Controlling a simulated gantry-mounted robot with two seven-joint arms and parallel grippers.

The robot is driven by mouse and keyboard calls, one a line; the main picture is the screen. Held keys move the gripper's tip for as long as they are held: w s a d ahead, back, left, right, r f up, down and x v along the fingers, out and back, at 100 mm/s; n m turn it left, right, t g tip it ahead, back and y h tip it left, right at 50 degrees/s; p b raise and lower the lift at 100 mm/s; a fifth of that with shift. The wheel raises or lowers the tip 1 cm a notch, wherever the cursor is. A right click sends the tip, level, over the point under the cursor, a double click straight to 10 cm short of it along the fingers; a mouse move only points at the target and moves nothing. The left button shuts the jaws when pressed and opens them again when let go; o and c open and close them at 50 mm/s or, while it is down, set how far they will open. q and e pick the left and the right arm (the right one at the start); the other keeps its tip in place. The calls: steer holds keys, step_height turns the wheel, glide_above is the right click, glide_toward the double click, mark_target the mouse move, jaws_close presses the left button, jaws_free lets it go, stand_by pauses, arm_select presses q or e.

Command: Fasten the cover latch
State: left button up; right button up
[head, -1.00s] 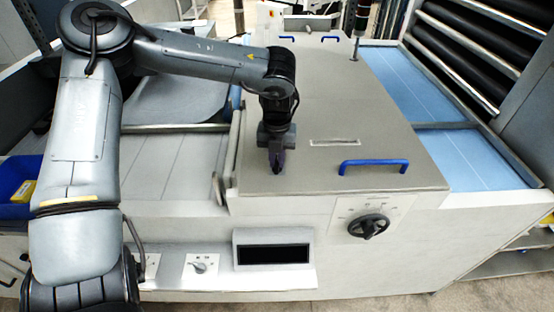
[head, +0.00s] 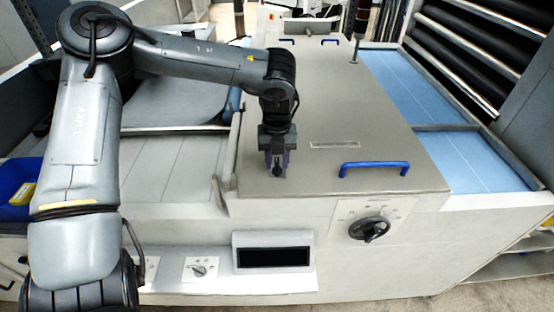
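The beige machine cover (head: 330,110) lies flat and closed-looking, with a blue handle (head: 374,168) near its front edge. My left gripper (head: 277,172) points down over the cover's front left part. Its two fingers stand on either side of a small dark round part. I cannot tell if that part is the latch, or if the fingers touch it. No latch shows clearly; the gripper hides that spot. My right gripper is not in view.
A black rotary knob (head: 369,229) and a dark display (head: 272,257) sit on the front panel. A blue bin (head: 18,188) is at the left. Blue belts (head: 470,160) run at the right. The cover's middle is clear.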

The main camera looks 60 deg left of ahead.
mark_target(277, 164)
arm_select(q)
steer(key=shift+r, duration=0.1)
step_height(277, 164, up, 11)
steer(key=shift+f, duration=0.2)
stand_by(0.5)
stand_by(0.4)
stand_by(0.3)
